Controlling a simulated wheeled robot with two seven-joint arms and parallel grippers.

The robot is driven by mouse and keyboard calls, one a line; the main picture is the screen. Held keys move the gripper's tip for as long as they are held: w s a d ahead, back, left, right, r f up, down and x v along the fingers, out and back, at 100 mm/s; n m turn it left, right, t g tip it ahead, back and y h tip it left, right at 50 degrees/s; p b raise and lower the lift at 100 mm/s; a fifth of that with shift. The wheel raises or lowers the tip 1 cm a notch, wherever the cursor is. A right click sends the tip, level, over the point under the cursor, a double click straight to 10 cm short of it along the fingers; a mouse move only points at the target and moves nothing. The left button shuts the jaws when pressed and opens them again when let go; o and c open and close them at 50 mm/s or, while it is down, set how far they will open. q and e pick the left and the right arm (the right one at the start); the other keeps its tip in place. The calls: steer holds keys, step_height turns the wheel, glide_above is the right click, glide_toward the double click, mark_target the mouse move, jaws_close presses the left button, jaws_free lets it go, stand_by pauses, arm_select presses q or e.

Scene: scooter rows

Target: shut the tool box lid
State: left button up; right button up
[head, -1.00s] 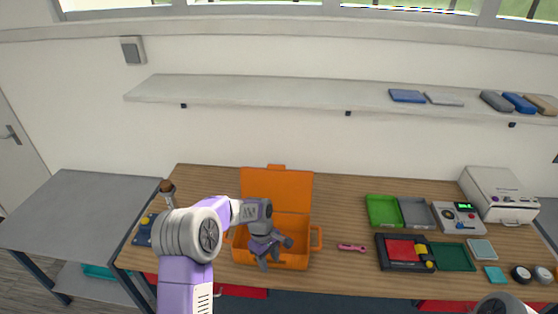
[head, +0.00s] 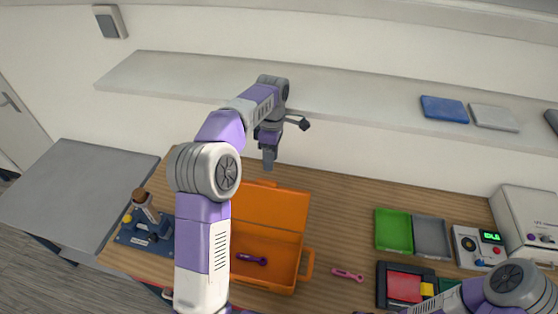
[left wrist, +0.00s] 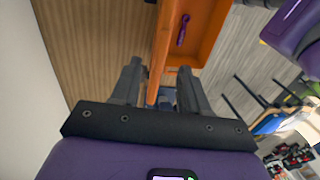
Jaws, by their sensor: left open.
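The orange tool box stands on the wooden bench with its lid (head: 265,207) raised behind the tray (head: 276,278). A purple wrench (head: 248,259) lies inside; it also shows in the left wrist view (left wrist: 183,30). My left gripper (head: 284,145) is open and empty, above and behind the lid's top edge. In the left wrist view the lid (left wrist: 163,50) shows nearly edge-on, in line with the gap between the fingers (left wrist: 159,72). I cannot tell whether they touch. My left arm hides the box's left part. My right arm shows at the lower right; its gripper is out of view.
A pink wrench (head: 347,274) lies right of the box. Green (head: 393,230) and grey (head: 431,238) trays and a meter (head: 480,247) stand further right. A wall shelf (head: 340,95) runs behind my left gripper. A blue stand (head: 146,238) is at the left.

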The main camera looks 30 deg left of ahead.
mark_target(269, 180)
arm_select(q)
steer(key=f, duration=0.2)
steer(key=s+f, duration=0.1)
steer(key=f, duration=0.4)
steer(key=shift+s+d+f, duration=0.1)
steer(key=shift+s+d, duration=0.05)
steer(key=shift+s, duration=0.25)
jaws_close()
